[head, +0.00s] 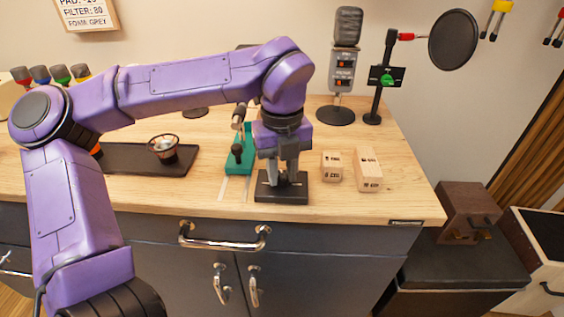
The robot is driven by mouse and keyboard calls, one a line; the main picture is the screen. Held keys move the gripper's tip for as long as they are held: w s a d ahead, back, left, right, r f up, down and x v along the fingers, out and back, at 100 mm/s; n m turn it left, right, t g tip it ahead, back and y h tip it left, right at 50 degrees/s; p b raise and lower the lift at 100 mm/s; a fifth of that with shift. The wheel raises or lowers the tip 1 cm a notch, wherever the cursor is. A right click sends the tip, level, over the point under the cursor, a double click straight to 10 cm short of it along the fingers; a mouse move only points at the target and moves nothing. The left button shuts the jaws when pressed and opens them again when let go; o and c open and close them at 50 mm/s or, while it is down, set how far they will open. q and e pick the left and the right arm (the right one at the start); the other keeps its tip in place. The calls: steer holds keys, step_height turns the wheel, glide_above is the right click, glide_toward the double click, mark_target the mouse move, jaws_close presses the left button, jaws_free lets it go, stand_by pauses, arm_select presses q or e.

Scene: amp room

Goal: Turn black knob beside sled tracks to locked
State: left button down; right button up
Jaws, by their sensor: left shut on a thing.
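The sled tracks (234,188) are two pale strips on the wooden counter, with a teal sled (234,166) at their far end. Beside them on the right is a black base plate (282,195) near the counter's front edge. My left gripper (287,176) points down over this plate and is shut on the black knob there. The knob is mostly hidden by the fingers, and I cannot read its position. My right gripper is not in view.
Two wooden blocks (368,170) stand right of the plate. A microphone (344,60) and a black stand with a round filter (453,40) are behind. The counter's front right is clear.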

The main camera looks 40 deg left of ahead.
arm_select(q)
steer(key=m+p, duration=0.1)
steer(key=m, duration=0.1)
steer(key=m+p, duration=0.1)
steer(key=shift+r+m+p, duration=0.35)
steer(key=shift+m+p, duration=0.05)
steer(key=m+p, duration=0.7)
steer(key=p, duration=0.1)
steer(key=shift+r, duration=0.15)
steer(key=m+p, duration=0.8)
steer(key=p, duration=0.3)
steer(key=shift+m, duration=0.4)
steer(key=shift+w+f+m+p, duration=0.1)
steer(key=shift+f+m+p, duration=0.1)
steer(key=shift+m+p, duration=0.5)
steer(key=shift+f+m+p, duration=0.15)
steer(key=shift+m+p, duration=0.45)
steer(key=shift+p, duration=0.2)
steer(key=c, duration=0.9)
jaws_free()
steer(key=shift+f, duration=0.1)
steer(key=shift+o, duration=0.2)
